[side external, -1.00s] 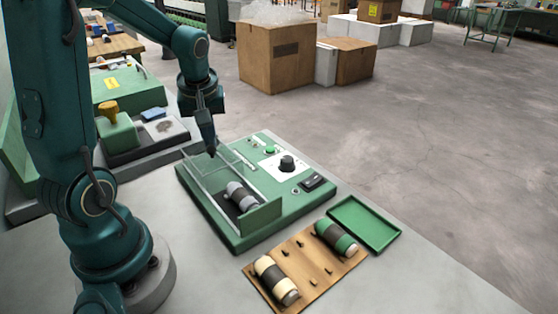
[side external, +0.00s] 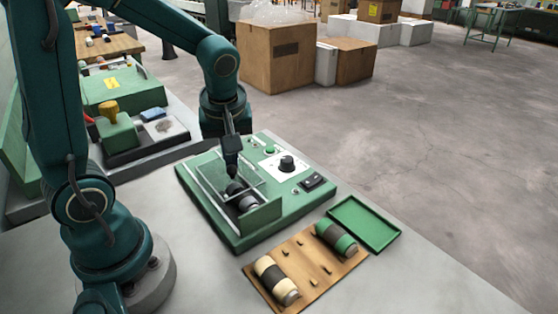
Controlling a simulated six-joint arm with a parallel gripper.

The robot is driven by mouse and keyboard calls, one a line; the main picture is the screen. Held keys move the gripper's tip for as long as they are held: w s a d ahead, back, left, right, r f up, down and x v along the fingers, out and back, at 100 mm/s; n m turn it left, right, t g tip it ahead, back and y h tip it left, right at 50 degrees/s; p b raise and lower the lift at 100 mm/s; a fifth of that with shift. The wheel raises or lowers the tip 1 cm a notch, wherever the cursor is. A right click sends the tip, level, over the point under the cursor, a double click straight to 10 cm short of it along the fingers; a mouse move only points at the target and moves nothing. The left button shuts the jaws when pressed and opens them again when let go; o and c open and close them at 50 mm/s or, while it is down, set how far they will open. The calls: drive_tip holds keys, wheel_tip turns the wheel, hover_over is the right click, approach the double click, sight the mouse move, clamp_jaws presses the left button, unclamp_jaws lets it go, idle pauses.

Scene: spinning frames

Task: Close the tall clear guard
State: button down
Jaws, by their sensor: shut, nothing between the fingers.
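The clear guard (side external: 212,172) sits on the green machine (side external: 240,236) and is hard to make out. Its thin pale edges now lie low, across the bay that holds a grey-and-dark spool (side external: 246,203). I cannot tell whether it is fully down. My gripper (side external: 232,175) is shut and empty, pointing down at the guard over the far end of the spool. Its fingertips look to be at or against the guard's edge; contact is not clear. The gripper hides part of the guard and spool.
The machine's panel has a black knob (side external: 287,164), a green button (side external: 269,149) and a dark switch (side external: 311,182). A wooden board (side external: 300,252) with two spools lies in front, beside an empty green tray (side external: 372,240). Another green machine (side external: 120,92) stands behind left.

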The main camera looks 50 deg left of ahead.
sight(245, 183)
drive_tip(key=shift+s+d, duration=0.1)
drive_tip(key=shift+d, duration=2.3)
drive_tip(key=v, duration=0.9)
drive_tip(key=s+d+f+m+t+h, duration=0.1)
drive_tip(key=s+m, duration=0.5)
drive_tip(key=m, duration=0.6)
drive_tip(key=d+t+h, duration=0.1)
drive_tip(key=t+h, duration=0.1)
drive_tip(key=t, duration=0.1)
drive_tip(key=shift+s+d+f+m, duration=0.2)
drive_tip(key=shift+s+f+m, duration=0.05)
drive_tip(key=shift+f+m, duration=0.1)
